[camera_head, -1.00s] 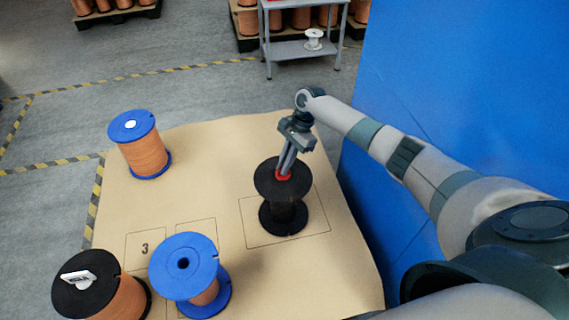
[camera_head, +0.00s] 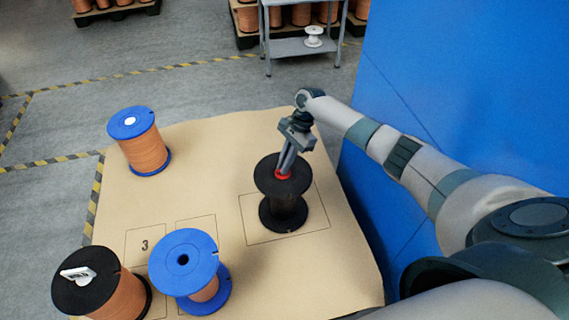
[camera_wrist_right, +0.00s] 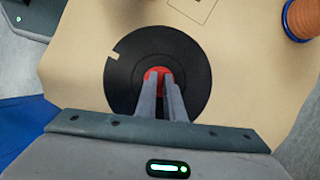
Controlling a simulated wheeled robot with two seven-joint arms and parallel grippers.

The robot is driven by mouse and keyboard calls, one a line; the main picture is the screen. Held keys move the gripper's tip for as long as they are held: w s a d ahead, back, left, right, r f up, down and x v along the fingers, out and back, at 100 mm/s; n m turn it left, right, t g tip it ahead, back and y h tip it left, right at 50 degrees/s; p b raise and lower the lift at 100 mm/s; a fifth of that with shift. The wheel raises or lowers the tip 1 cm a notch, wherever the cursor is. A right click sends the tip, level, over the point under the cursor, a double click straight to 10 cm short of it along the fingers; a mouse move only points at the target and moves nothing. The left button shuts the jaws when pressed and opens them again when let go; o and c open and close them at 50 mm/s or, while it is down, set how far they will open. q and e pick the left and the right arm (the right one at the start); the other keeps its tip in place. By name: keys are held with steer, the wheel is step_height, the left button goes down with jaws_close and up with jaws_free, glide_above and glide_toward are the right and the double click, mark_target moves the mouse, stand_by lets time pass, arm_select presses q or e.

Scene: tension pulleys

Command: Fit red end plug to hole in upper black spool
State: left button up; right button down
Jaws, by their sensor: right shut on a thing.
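The upper black spool (camera_head: 267,184) stands upright inside a drawn rectangle on the tan table mat. It also fills the middle of the right wrist view (camera_wrist_right: 125,78), where its round top flange has a small notch. The red end plug (camera_head: 282,174) is at the centre of that flange, and it shows in the right wrist view (camera_wrist_right: 158,72) between the fingers. My right gripper (camera_head: 284,168) points down and is shut on the plug. The fingers hide part of the plug, and I cannot tell how deep it sits in the hole. My left gripper is not in view.
A blue spool with copper wire (camera_head: 140,145) stands at the mat's back left. Another blue spool (camera_head: 185,262) and a black spool with a white tag (camera_head: 85,292) stand at the front left. A blue wall (camera_head: 460,90) rises on the right. The mat's middle (camera_head: 200,180) is clear.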

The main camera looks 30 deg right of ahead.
steer(key=shift+f, duration=0.15)
steer(key=c, duration=1.8)
jaws_free()
steer(key=b+v, duration=0.1)
steer(key=v, duration=1.6)
steer(key=shift+r, duration=0.25)
steer(key=shift+f, duration=0.1)
